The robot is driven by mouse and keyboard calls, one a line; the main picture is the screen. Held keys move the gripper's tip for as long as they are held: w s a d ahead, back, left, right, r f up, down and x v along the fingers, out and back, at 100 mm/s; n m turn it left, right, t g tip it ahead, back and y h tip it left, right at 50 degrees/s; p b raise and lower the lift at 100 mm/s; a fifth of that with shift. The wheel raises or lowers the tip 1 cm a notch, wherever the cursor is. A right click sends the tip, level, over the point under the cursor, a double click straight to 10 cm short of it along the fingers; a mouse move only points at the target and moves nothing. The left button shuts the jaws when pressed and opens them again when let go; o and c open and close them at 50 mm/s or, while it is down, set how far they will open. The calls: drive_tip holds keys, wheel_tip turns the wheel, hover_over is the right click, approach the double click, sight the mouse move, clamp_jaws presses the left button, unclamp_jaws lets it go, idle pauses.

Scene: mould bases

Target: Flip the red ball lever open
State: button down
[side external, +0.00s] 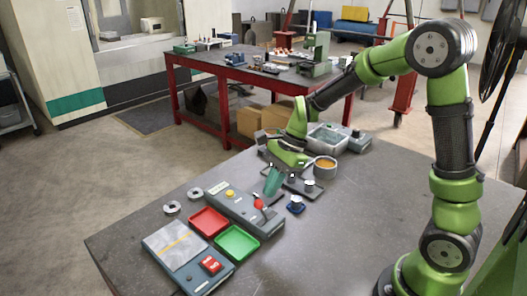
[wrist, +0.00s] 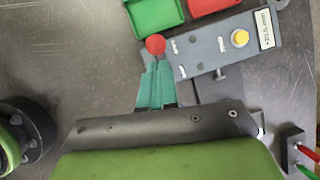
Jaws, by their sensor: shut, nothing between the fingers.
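The red ball (side external: 259,203) of the lever sits at the right end of a grey control box (side external: 238,208) that also bears a yellow button. In the wrist view the red ball (wrist: 155,44) shows just beyond my teal fingertips, beside the end of the box (wrist: 215,48). My gripper (side external: 270,190) points down close above the ball and the lever; its fingers (wrist: 155,66) are together with nothing between them. Whether the tips touch the ball I cannot tell. The lever's shaft is mostly hidden by the fingers in the wrist view.
A red tray (side external: 208,222) and a green tray (side external: 236,243) lie beside the box. A grey panel with a red switch (side external: 210,265) stands at the front left. The right foreground of the table is clear.

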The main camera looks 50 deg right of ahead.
drive_tip(key=shift+a, duration=1)
drive_tip(key=v, duration=1.3)
drive_tip(key=shift+s, duration=0.15)
